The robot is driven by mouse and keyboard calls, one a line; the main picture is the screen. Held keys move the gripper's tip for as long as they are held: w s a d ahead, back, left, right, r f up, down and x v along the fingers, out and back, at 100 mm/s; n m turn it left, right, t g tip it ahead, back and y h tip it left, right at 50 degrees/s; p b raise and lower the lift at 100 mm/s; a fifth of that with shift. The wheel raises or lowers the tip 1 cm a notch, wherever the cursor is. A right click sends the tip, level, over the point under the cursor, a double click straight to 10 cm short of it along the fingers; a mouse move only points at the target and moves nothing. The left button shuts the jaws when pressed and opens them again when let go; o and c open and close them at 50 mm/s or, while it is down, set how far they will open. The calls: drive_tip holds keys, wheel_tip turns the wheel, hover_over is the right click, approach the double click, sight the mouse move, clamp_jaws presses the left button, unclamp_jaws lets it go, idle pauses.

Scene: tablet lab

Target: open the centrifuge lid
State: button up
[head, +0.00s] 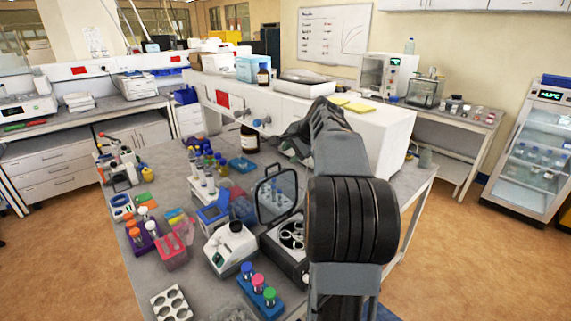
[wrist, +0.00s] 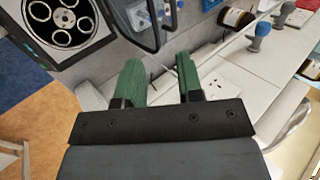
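The centrifuge (head: 270,248) is a dark box on the bench, partly hidden by my arm in the head view. Its lid (head: 259,203), a clear panel in a dark frame, stands raised, roughly upright. The rotor with its round holes (head: 291,236) is exposed. In the wrist view the rotor (wrist: 62,23) shows at the upper left, with part of the lid's dark frame (wrist: 152,48) at the top. My gripper (wrist: 158,64) is open, its two green fingers apart with nothing between them. The lid frame lies just beyond the fingertips; contact cannot be told.
A white device (head: 230,248) stands left of the centrifuge, and a blue rack with coloured caps (head: 262,298) is in front. Pink (head: 176,258) and purple racks stand further left. A brown bottle (wrist: 236,18) and blue-knobbed fittings (wrist: 258,42) are at the wrist view's upper right.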

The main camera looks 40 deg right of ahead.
drive_tip(key=shift+v, duration=1.45)
drive_tip(key=shift+c, duration=0.4)
